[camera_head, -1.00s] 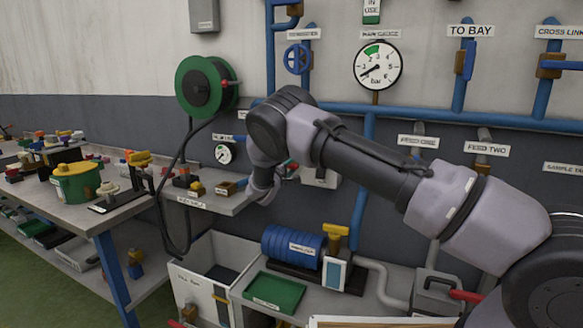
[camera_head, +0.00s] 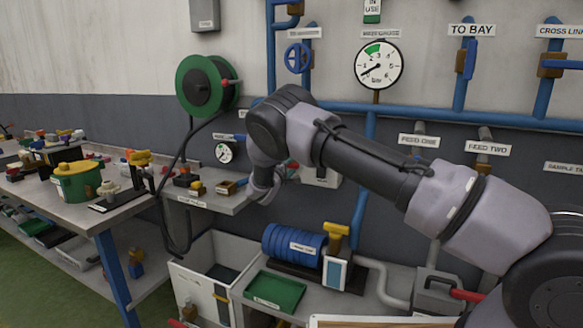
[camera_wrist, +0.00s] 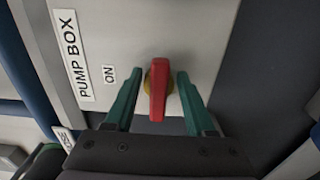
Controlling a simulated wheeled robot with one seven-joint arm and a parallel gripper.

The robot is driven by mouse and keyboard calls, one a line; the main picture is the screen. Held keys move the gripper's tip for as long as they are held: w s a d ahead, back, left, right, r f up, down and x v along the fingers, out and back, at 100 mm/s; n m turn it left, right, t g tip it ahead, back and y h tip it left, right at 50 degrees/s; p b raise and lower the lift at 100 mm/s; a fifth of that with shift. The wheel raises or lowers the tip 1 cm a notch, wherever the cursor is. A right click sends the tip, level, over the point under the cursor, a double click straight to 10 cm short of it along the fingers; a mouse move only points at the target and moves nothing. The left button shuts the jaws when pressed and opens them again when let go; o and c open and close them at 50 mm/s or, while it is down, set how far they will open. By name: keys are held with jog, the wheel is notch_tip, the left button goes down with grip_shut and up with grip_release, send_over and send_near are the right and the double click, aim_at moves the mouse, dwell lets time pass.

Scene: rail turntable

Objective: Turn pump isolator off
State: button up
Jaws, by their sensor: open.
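The pump isolator's red handle (camera_wrist: 158,92) sits on a yellow round base on the light grey face of the pump box (camera_wrist: 205,40). A label "PUMP BOX" and a smaller "ON" label (camera_wrist: 109,75) are on that face, left of the handle in the wrist view. My gripper (camera_wrist: 158,76) is open, with one green finger on each side of the handle and a visible gap to both. In the head view, the box (camera_head: 322,178) shows just right of my wrist; my arm hides most of the gripper and handle there.
A shelf (camera_head: 215,203) with small parts lies below and left of my wrist. A hose reel (camera_head: 202,87) and pressure gauge (camera_head: 379,64) are on the wall above. Blue pipes (camera_head: 430,112) run along the wall. A blue pump (camera_head: 290,245) stands below.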

jog(key=v, duration=1)
jog(key=shift+s, duration=0.3)
jog(key=shift+a, duration=0.15)
jog(key=d+r+m+g+h, duration=0.2)
jog(key=d+r+m+g, duration=0.15)
jog(key=d, duration=0.45)
jog(key=d+r+m+g+h, duration=0.25)
jog(key=d+r, duration=0.25)
jog(key=d, duration=0.3)
jog(key=s+d+r+m+g+y, duration=0.1)
jog(key=s+d+r+m+g, duration=0.25)
jog(key=d, duration=0.35)
jog(key=s+d+r+m+g+y, duration=0.25)
jog(key=s+d, duration=0.25)
jog(key=d, duration=0.3)
jog(key=s+d+r+m+g+y, duration=0.1)
jog(key=s+d+r+m+y, duration=0.2)
jog(key=s, duration=0.4)
jog(key=s+d+r+g+y, duration=0.1)
jog(key=s+d+r+y, duration=0.1)
jog(key=s+d+r, duration=0.45)
jog(key=s+a+r+m+t+y, duration=0.1)
jog(key=s+a+r+t+y, duration=0.1)
jog(key=s, duration=0.6)
jog(key=s+a+r+m+t+y, duration=0.2)
jog(key=s, duration=0.6)
jog(key=shift+s+a+r, duration=0.2)
jog(key=shift+s, duration=0.05)
